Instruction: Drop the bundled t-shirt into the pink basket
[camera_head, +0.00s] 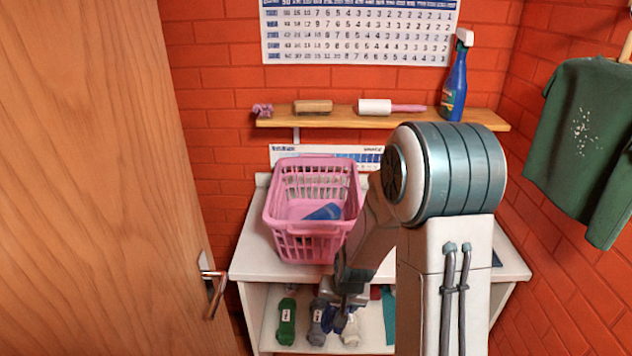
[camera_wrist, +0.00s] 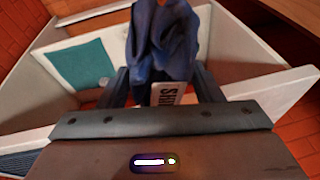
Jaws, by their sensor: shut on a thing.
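The bundled t-shirt is dark blue cloth with a white lettered tag; it fills the middle of the wrist view (camera_wrist: 165,48). My gripper (camera_wrist: 161,82) is shut on it, one finger on each side. In the head view my gripper (camera_head: 345,298) is low, at the open shelf under the counter, and the blue t-shirt (camera_head: 334,320) shows partly below it. The pink basket (camera_head: 312,242) stands upright on the white counter, above and left of my gripper, with a blue item (camera_head: 324,212) inside.
Green (camera_head: 287,322), grey (camera_head: 317,325) and white (camera_head: 351,332) tagged items stand in the shelf (camera_head: 268,310). A teal cloth (camera_head: 389,318) is at right; it also shows in the wrist view (camera_wrist: 78,66). A wooden door (camera_head: 90,180) is left. A wall shelf (camera_head: 340,118) hangs above the basket.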

